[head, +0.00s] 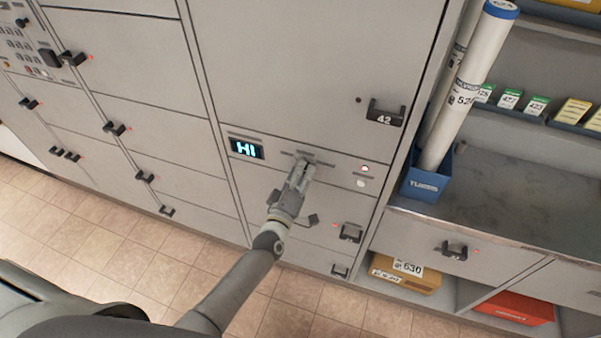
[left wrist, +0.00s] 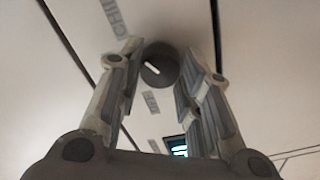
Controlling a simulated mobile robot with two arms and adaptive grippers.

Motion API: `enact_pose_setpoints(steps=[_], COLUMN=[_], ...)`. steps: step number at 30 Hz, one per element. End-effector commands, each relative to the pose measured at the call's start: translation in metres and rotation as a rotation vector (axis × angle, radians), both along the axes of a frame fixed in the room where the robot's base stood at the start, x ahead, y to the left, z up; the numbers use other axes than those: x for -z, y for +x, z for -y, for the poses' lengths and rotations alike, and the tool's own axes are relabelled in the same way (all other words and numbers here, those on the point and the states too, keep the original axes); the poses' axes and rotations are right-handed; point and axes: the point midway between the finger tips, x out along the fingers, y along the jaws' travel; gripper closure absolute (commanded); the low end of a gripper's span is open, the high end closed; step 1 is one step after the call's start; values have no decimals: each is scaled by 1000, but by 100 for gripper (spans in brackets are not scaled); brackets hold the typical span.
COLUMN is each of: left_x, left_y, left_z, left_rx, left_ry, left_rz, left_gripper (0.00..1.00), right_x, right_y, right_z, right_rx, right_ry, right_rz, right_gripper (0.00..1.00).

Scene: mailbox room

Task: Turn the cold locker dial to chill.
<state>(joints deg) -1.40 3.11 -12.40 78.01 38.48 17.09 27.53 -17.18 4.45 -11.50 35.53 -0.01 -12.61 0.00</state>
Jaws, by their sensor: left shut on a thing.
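The cold locker dial (left wrist: 161,64) is a dark round knob with a short white mark, seen in the left wrist view between my gripper's fingers. A CHILL label (left wrist: 115,18) is on the panel at its upper left, and an OFF label (left wrist: 150,102) is just below it in that view. My left gripper (head: 303,166) reaches the panel in the head view and hides the dial there. In the left wrist view the left gripper (left wrist: 162,58) is shut on the dial, a finger on either side. Which label the white mark points at is unclear. My right gripper is not in view.
A lit display (head: 246,148) reading HI is left of the gripper. A red-lit button (head: 365,168) and a white button (head: 361,183) are to its right. Locker 42's handle (head: 384,113) is above right. A blue tube bin (head: 428,182) stands on the counter at right.

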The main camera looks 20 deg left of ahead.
Motion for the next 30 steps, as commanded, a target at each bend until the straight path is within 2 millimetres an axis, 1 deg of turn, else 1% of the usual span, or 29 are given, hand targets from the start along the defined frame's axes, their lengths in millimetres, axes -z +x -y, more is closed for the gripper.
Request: enact_pose_setpoints(steps=[6,19,20,21,24,25,30], left_x=[1,2,2,2,1,1,1], left_y=[-1,-1,-1,-1,-1,0,0], left_z=[1,1,1,1,0,0,0], left_rx=[1,2,2,2,1,1,0], left_ry=[43,51,51,51,51,50,50], left_rz=[-1,-1,-1,-1,-1,0,0], left_gripper=[91,91,65,60,47,44,44], right_x=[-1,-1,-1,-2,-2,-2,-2], right_y=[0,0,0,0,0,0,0], right_z=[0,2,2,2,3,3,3], right_rx=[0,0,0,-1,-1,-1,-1], right_ry=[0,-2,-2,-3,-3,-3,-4], right_rz=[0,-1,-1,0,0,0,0], right_gripper=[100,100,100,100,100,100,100])
